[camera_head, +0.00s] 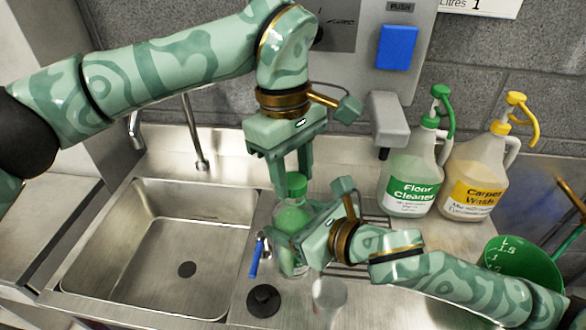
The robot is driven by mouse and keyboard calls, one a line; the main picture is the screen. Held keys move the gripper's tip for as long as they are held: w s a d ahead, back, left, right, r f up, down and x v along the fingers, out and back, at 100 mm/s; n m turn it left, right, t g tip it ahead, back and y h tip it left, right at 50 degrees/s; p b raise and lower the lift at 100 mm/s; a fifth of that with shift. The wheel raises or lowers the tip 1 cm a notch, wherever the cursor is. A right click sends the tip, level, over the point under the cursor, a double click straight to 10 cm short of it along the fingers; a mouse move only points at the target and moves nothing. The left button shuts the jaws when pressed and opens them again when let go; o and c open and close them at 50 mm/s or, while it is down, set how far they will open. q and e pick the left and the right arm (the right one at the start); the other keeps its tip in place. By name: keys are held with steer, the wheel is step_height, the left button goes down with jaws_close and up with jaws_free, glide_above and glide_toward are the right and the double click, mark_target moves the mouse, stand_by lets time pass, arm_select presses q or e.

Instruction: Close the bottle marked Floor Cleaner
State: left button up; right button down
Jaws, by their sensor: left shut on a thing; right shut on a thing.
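A clear bottle of green liquid (291,218) stands upright on the sink top right of the basin. A green cap (297,184) is at its mouth; I cannot tell whether it is screwed down. My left gripper (294,172) points down from above and is shut on the cap. My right gripper (291,240) comes in from the right and is shut on the bottle's body, hiding much of it and any label. A large jug marked Floor Cleaner (410,196), with a green pump, stands behind to the right.
A green measuring jug (525,262) is at the right. The steel basin (150,245) is empty.

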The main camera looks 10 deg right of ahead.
arm_select(q)
steer(key=shift+f, duration=0.55)
steer(key=m, duration=0.5)
steer(key=shift+w+m+y, duration=0.1)
steer(key=shift+m+y, duration=0.2)
steer(key=m, duration=0.4)
steer(key=shift+m+y, duration=0.3)
steer(key=shift+m, duration=0.1)
steer(key=m, duration=0.2)
steer(key=shift+m, duration=0.3)
steer(key=o, duration=0.9)
steer(key=shift+o, duration=0.2)
